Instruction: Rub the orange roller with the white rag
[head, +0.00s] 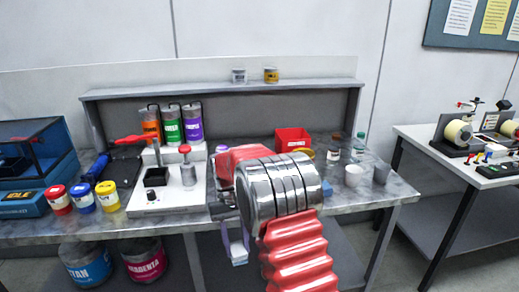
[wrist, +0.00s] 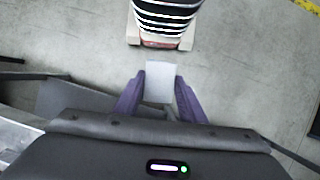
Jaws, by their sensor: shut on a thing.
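My gripper (head: 237,247) hangs in front of the main bench's front edge, below my raised red and silver arm. In the wrist view, its purple fingers (wrist: 160,76) are shut on the white rag (wrist: 160,90), a small pale square between the tips. The rag also shows as a small white patch in the head view (head: 239,259). I cannot make out an orange roller in either view. A label rewinder (head: 458,132) with cream rolls stands on the side table at the right, well away from my gripper.
The main bench (head: 345,200) holds paint jars (head: 82,198), a white press (head: 165,197), a red bin (head: 292,140) and several cups. Orange, green and purple canisters (head: 170,124) stand behind. The side table (head: 430,150) is separated by a gap. Bare floor (wrist: 250,70) lies below my gripper.

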